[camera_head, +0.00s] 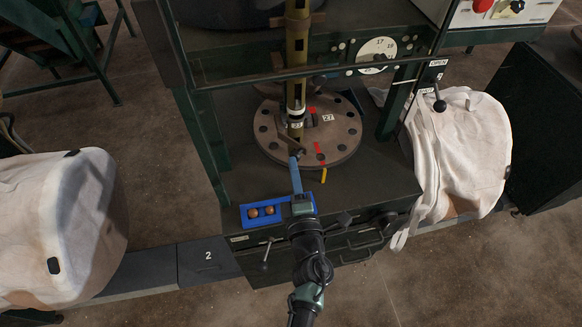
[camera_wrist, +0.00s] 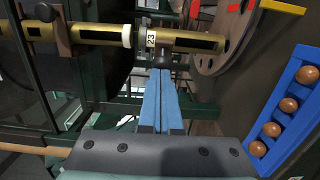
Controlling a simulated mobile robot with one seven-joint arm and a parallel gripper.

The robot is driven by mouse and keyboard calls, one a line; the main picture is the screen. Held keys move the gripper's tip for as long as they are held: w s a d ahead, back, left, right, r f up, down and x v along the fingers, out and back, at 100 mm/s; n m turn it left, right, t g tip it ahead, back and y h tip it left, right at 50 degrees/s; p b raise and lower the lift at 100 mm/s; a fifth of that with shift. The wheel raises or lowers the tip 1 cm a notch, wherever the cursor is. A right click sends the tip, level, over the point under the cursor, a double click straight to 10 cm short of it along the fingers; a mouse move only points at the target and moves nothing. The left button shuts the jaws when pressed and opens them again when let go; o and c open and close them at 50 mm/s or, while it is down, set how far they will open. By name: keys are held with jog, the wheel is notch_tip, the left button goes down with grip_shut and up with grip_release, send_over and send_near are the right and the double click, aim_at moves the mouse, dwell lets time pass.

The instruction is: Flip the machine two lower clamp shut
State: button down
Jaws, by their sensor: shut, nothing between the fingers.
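A brass column (camera_head: 296,70) rises from a round disc with holes (camera_head: 335,140); in the wrist view it lies across the top (camera_wrist: 190,41). A white collar and a "23" tag (camera_head: 296,124) sit on its lower part. A small dark fitting (camera_wrist: 166,58) at the column, perhaps part of the lower clamp, lies just beyond my fingertips; I cannot tell whether they touch or how the clamp stands. A brown clamp piece with a dark knob (camera_wrist: 45,13) is farther along the column. My gripper (camera_head: 295,160) has its blue fingers together and empty, pointing at the column's foot.
A blue tray with brown balls (camera_head: 262,213) lies beside my gripper on the dark machine table. A lever (camera_head: 439,100) stands at right. A plate marked "2" (camera_head: 208,258) is at lower left.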

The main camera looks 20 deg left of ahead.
aim_at(300, 149)
jog(key=shift+w+d, duration=0.1)
jog(key=shift+d, duration=0.05)
jog(key=shift+w+d+r+n+g+y+p, duration=0.1)
jog(key=shift+w+d+n+g+y+p, duration=0.4)
jog(key=shift+y, duration=0.3)
jog(key=shift+w+d+f+n+g+y, duration=0.2)
jog(key=shift+w+d+n+g+y, duration=0.4)
jog(key=shift+d+n+g+y, duration=0.15)
jog(key=w+d+n+g+y+b, duration=0.1)
jog(key=w+d+y+b, duration=0.1)
jog(key=w+b, duration=0.4)
jog(key=shift+n+g+b, duration=0.35)
jog(key=shift+b, duration=0.2)
jog(key=shift+w+r, duration=0.1)
jog(key=shift+r, duration=0.05)
